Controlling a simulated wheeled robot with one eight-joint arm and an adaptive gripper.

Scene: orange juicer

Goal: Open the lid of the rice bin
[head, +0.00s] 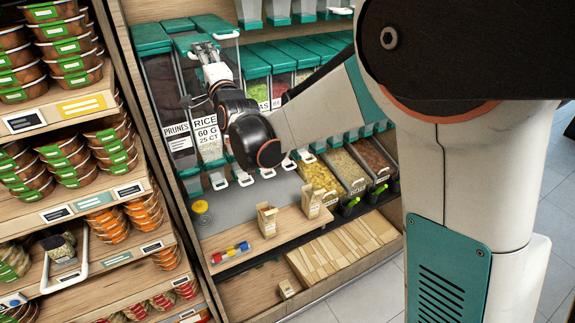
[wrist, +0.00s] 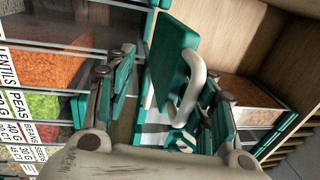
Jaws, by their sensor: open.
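The rice bin (head: 207,134) is a clear narrow bin with a RICE label, in the upper left of the head view, right of the prunes bin. Its teal lid is partly hidden by my gripper in the head view. My gripper (head: 205,52) is over the bin's top front, with its fingers open. In the wrist view, a teal lid panel (wrist: 170,62) and a white loop handle (wrist: 190,86) lie between the spread fingers of my gripper (wrist: 170,88). The handle is nearer the right finger; I cannot tell whether they touch, or whether the lid is raised.
The prunes bin (head: 166,100) stands close on the left. More teal-lidded bins (head: 255,84) stand to the right. Below are a shelf with small cartons (head: 266,219) and lower bins (head: 345,168). A shelf of packaged food (head: 60,150) bounds the left side.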

